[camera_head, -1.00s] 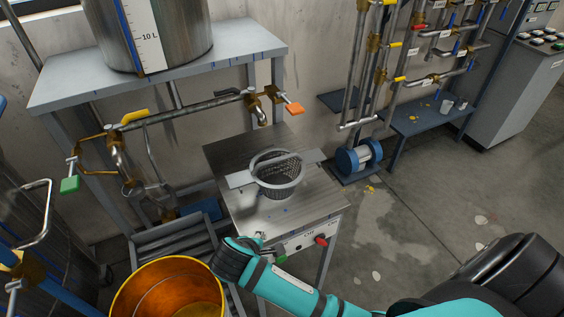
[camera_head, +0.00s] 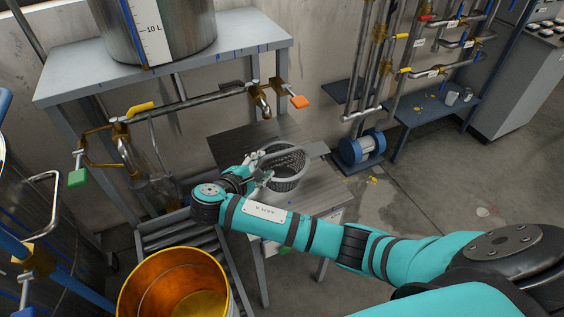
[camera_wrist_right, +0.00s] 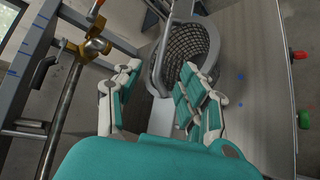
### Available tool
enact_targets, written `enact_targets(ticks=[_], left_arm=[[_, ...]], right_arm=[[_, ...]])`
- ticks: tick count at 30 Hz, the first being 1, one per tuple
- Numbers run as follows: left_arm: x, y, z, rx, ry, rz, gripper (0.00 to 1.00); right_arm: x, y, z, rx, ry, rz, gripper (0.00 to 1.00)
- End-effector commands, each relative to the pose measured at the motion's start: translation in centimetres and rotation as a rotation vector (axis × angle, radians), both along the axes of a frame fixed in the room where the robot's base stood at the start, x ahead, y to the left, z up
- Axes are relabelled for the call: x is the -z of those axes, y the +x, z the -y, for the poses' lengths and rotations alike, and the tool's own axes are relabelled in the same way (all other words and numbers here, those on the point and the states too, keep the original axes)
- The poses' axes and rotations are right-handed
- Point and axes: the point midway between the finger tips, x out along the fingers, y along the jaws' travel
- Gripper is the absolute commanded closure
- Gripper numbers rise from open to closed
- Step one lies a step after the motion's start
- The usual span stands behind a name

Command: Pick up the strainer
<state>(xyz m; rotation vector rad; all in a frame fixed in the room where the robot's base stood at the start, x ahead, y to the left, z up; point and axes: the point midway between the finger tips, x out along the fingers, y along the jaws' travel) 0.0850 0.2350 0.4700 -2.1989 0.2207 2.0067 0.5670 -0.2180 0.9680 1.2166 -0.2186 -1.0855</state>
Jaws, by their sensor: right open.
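The strainer (camera_head: 288,185) is a grey mesh basket with a rim and flat side tabs. It sits upright on the small metal table (camera_head: 328,190); it also shows in the right wrist view (camera_wrist_right: 188,42). My right gripper (camera_head: 259,170) is at the strainer's left side, partly hiding its left tab. In the right wrist view my right gripper (camera_wrist_right: 160,78) is open, with the near tab showing between its separated fingers and the basket just beyond. I cannot tell if any finger touches it. My left gripper is not in view.
A pipe with an orange-handled valve (camera_head: 299,102) runs behind the table, below a shelf (camera_head: 80,82) bearing a large metal vessel (camera_head: 185,32). An orange-lined bucket (camera_head: 165,290) stands at the front left. The table's right part is clear.

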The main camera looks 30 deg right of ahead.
Motion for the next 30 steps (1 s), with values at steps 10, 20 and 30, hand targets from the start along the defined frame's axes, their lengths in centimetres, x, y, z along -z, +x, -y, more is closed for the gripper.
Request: enact_targets(ticks=[10,20,30], left_arm=[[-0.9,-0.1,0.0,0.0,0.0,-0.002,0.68],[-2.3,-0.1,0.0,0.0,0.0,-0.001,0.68],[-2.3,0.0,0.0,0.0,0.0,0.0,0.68]], right_arm=[[1.8,2.4,3.5,-0.001,0.001,0.0,0.59],[3.6,4.3,6.7,0.002,-0.001,-0.002,0.59],[4.2,5.0,7.4,-0.002,0.003,0.0,0.59]])
